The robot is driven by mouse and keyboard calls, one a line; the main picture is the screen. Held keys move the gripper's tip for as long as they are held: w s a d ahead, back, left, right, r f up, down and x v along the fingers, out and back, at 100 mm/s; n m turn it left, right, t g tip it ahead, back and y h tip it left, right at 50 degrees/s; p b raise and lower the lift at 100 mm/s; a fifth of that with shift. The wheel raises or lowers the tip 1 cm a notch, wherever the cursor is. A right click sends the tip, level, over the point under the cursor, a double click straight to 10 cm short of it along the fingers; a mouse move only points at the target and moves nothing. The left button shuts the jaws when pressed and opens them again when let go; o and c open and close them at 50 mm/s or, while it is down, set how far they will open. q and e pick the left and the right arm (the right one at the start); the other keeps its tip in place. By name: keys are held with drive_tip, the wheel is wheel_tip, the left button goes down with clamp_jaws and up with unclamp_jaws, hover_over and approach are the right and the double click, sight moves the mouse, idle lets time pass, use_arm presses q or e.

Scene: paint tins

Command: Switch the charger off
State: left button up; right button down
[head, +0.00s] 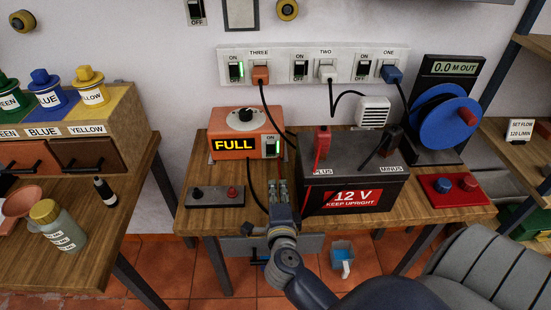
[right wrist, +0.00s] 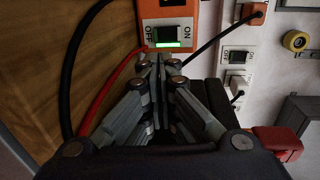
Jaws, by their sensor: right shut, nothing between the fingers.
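The charger (head: 228,125) is an orange box on the workbench, with a black knob on top and a display reading FULL. Its switch (head: 271,148) is at the front right, labelled ON, with a green light lit. In the right wrist view the switch (right wrist: 167,36) lies between OFF and ON labels, its green strip lit. My right gripper (head: 278,184) is shut and empty, in front of and below the switch. In the right wrist view its fingertips (right wrist: 158,58) are close to the switch; I cannot tell whether they touch. My left gripper is not in view.
A 12 V battery (head: 350,185) with a red plus clamp (head: 321,143) stands right of the gripper. A grey box (head: 215,196) with a red button lies at left. A wall strip (head: 283,68) holds several switches and plugs. Cables run down beside the charger.

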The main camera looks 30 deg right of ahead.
sight(275, 153)
drive_tip(key=x, duration=1.4)
drive_tip(key=shift+a, duration=0.1)
